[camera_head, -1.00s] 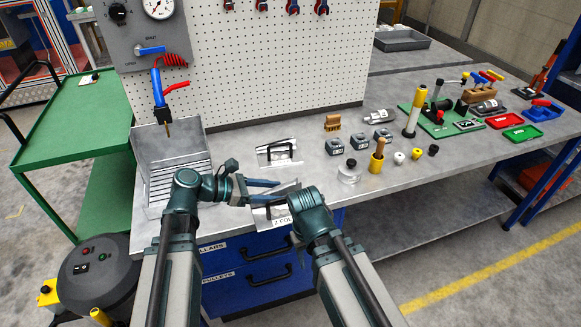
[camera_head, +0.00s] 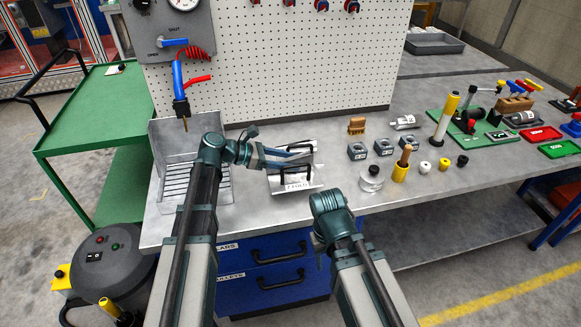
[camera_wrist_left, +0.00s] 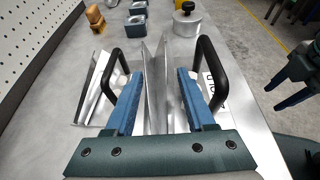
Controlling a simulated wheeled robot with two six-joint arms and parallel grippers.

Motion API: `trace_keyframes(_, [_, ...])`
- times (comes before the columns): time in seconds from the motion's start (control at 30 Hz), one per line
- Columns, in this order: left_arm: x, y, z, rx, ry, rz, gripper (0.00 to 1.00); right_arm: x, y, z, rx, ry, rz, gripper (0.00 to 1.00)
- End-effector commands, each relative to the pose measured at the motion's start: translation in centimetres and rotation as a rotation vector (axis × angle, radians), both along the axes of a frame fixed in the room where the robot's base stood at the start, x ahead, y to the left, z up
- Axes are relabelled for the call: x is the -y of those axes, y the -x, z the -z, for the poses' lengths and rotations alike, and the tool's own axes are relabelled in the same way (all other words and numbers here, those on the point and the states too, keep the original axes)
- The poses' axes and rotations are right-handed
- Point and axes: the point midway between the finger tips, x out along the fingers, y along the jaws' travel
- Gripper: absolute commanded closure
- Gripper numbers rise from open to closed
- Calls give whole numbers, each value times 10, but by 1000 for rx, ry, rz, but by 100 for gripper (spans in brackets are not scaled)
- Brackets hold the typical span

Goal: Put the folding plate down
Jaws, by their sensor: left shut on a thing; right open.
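The folding plate (camera_head: 299,186), a bright metal sheet piece with a black handle and a label reading something like "2 FOLD", is at the bench front in the head view. My left gripper (camera_head: 308,154) is shut on it; in the left wrist view the blue fingers (camera_wrist_left: 157,80) stand on both sides of upright metal sheet. Whether the held plate touches the bench is unclear. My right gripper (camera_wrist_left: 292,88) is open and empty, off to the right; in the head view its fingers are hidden.
A slotted metal tray (camera_head: 183,182) stands left of the plate. The pegboard (camera_head: 290,70) closes off the back.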

Motion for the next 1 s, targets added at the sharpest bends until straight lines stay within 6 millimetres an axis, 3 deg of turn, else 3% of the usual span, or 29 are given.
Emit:
trace_keyframes(0.27, [-2, -6, 4, -1, 2, 1, 100, 0, 0, 4, 0, 0, 0, 50])
trace_keyframes(0.6, [-6, -5, 37, 0, 2, 0, 100, 0, 0, 37, 0, 0, -1, 50])
trace_keyframes(1.0, [-6, -5, 38, 0, 2, 0, 100, 0, 0, 39, 0, 0, -1, 50])
